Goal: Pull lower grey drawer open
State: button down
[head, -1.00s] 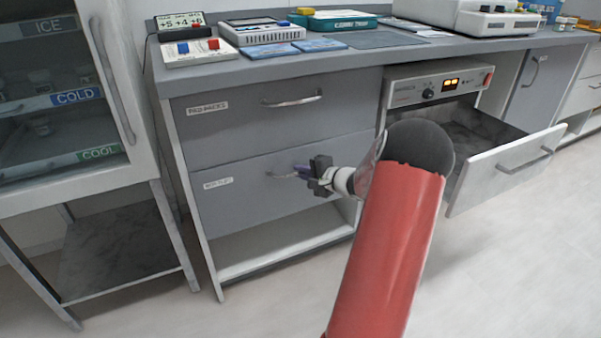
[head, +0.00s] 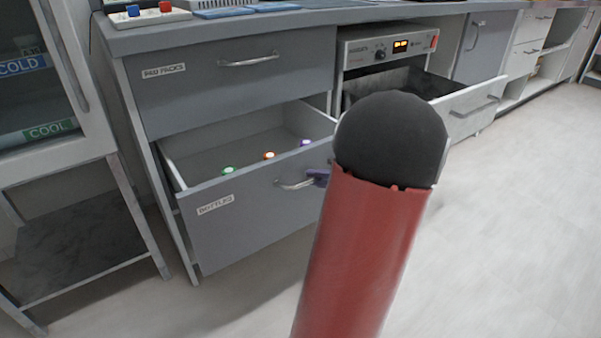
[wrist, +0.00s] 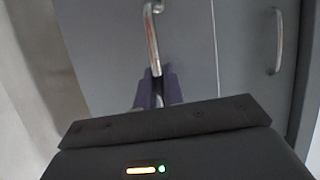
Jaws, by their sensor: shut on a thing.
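The lower grey drawer (head: 245,212), labelled "BOTTLES", stands open, pulled out from the cabinet. Bottles with green (head: 228,170), orange (head: 269,156) and purple (head: 305,143) caps show inside it. Its metal handle (head: 293,184) also shows in the wrist view (wrist: 152,40). My gripper (head: 319,178) is at the right end of this handle, its purple fingers (wrist: 158,90) shut on it. My arm hides most of the gripper in the head view.
The upper grey drawer (head: 200,85) is shut above. A white drawer (head: 470,108) stands open at the right, under an appliance with a lit display. A glass-fronted cabinet (head: 50,120) stands at the left. The floor (head: 500,230) at the right is clear.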

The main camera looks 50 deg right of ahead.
jog(key=s+a+b, duration=0.2)
jog(key=s+a, duration=0.1)
jog(key=s, duration=0.9)
jog(key=shift+s, duration=0.1)
jog(key=c, duration=1.5)
grip_release()
jog(key=v, duration=0.8)
